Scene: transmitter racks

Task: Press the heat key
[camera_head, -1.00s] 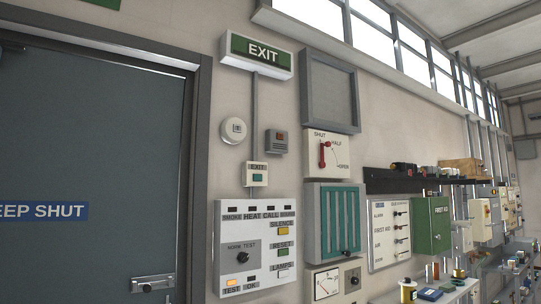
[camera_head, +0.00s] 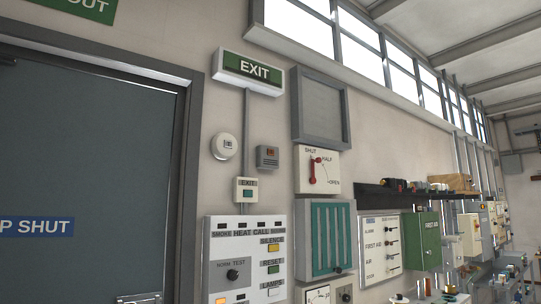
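A white control panel (camera_head: 246,262) is on the wall right of the door, cut off by the bottom edge of the view. Its top row reads SMOKE, HEAT, CALL and a fourth label too small to read surely. The HEAT label (camera_head: 241,232) has a small dark window (camera_head: 241,224) above it. I cannot tell whether that window is a key. A yellow SILENCE key (camera_head: 274,248), a green RESET key (camera_head: 273,270), a pale LAMPS key (camera_head: 273,291) and a black NORM/TEST knob (camera_head: 232,274) are below. My gripper is not in view.
A grey door (camera_head: 85,180) fills the left. An EXIT sign (camera_head: 250,71), a small EXIT box (camera_head: 246,190), a SHUT/HALF/OPEN lever plate (camera_head: 318,170) and a teal louvre (camera_head: 328,240) surround the panel. A dark shelf (camera_head: 400,196) and green first aid box (camera_head: 423,240) are farther right.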

